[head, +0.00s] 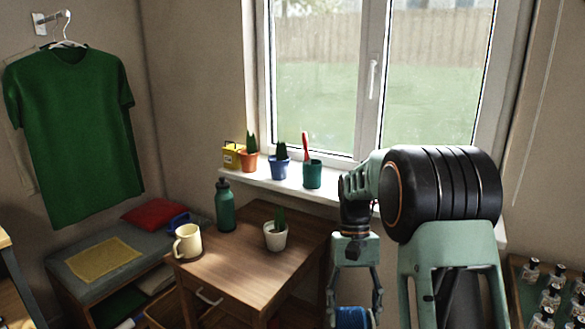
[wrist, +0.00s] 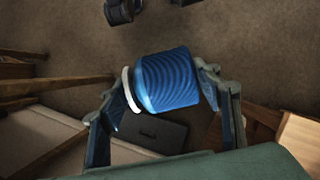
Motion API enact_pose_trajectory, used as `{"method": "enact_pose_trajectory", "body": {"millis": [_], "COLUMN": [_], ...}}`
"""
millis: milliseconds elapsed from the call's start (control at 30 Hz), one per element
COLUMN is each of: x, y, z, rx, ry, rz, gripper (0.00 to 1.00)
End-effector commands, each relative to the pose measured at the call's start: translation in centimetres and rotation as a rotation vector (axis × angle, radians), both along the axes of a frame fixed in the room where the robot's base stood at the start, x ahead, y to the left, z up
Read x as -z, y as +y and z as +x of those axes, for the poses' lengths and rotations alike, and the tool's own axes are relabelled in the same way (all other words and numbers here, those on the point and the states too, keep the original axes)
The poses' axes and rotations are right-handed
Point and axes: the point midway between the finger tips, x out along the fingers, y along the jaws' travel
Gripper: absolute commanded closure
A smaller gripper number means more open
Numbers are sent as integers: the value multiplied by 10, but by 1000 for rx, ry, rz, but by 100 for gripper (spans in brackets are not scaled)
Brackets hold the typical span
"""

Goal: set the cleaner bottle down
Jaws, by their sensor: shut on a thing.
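A blue ribbed bottle with a pale ring at one end, which I take for the cleaner bottle (wrist: 172,80), is between the fingers of my gripper (wrist: 168,92). Its blue body also shows at the bottom edge of the head view (head: 352,318), mostly cut off. My gripper (head: 354,302) points down at the right of the wooden table and is shut on the bottle. The bottle is held in the air, with brown floor behind it in the wrist view. Its label and base cannot be made out.
The wooden table (head: 225,262) carries a green flask (head: 225,206), a cream mug (head: 187,242) and a potted cactus (head: 275,236). Its front middle is clear. Small pots line the windowsill (head: 262,182). A rack of small bottles (head: 518,275) stands at right.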

Motion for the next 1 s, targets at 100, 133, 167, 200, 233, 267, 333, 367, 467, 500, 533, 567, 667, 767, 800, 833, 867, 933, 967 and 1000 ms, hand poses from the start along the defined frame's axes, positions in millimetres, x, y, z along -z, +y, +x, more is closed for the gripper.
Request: {"method": "enact_pose_trajectory", "body": {"millis": [100,133,167,200,233,267,333,367,467,500,533,567,667,767,800,833,867,933,967,1000], "x": [-29,-34,-38,-44,-48,-52,-62,-67,-81,-87,-92,-96,-111,-125,-131,-136,-140,-150,-155,-160], "y": [0,0,0,0,0,0,0,0,0,0,0,0,0,0,0,0,0,0,0,0], "z": [-2,-2,-2,-2,-3,-3,-4,-5,-6,-6,-7,-7,-9,-10,-10,-11,-11,-13,-13,-14], "rx": [1,1,1,2,2,2,2,2,2,2,2,2,2,2,1,1,1,1,1,1], "ry": [2,2,1,1,1,1,2,2,2,2,2,2,2,1,0,0,1,2,2,2], "rz": [0,0,0,-1,-1,-1,0,0,0,0,0,0,0,0,1,1,1,1,1,1], "gripper": [98,98,98,98,98,98,98,98,98,98,98,98,98,98,98,98,98,98,98,98]}}
